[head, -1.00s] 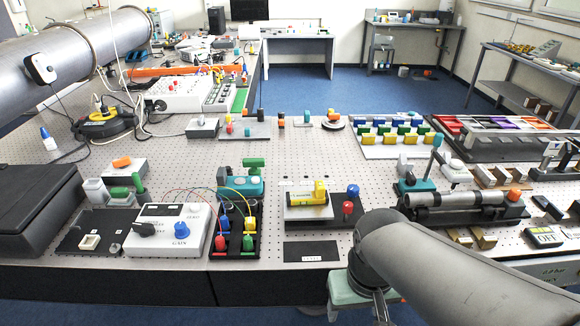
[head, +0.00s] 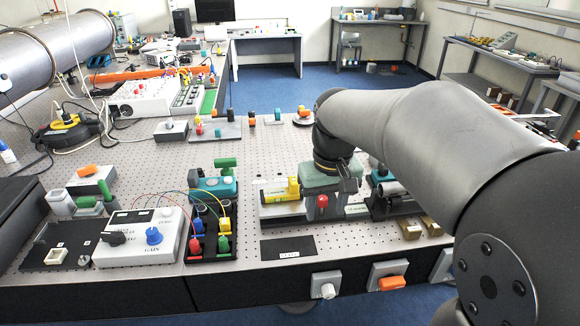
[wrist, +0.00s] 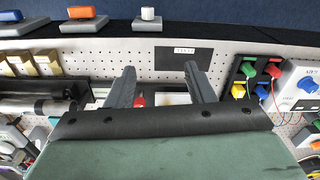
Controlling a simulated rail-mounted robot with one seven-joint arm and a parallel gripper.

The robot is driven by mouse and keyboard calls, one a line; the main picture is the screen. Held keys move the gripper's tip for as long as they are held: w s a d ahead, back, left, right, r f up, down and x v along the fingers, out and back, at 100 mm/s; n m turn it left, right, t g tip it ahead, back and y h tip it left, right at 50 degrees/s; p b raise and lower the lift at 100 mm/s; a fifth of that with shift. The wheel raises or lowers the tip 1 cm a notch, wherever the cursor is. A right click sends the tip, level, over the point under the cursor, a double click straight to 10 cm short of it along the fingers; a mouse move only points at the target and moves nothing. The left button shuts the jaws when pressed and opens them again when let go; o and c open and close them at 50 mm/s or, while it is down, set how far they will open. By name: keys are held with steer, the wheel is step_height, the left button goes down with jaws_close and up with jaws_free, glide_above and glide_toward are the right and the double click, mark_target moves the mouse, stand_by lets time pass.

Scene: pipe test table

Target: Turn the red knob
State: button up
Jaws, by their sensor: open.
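The small red knob (head: 322,201) stands on its base at the front of the perforated table, right of the yellow-topped fixture (head: 293,188). In the head view it shows just below my gripper's green body. In the wrist view the red knob (wrist: 140,100) is partly hidden behind the gripper's dark edge, between the two fingers and nearer the left one. My gripper (wrist: 160,78) is open and empty, its grey fingers spread wide above the table. I cannot tell its height above the knob.
A block with several coloured plugs (head: 210,232) and a white box with a blue dial (head: 153,236) stand to the left. A black label plate (head: 287,247) lies in front. White and orange knobs (head: 392,283) are on the table's front face. Dark pipe parts lie right.

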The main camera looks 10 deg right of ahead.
step_height(320, 180, up, 3)
steer(key=b, duration=0.2)
glide_above(323, 198)
steer(key=shift+n, duration=0.4)
step_height(323, 198, down, 17)
steer(key=shift+f+p, duration=0.15)
steer(key=shift+p, duration=0.35)
steer(key=c, duration=1)
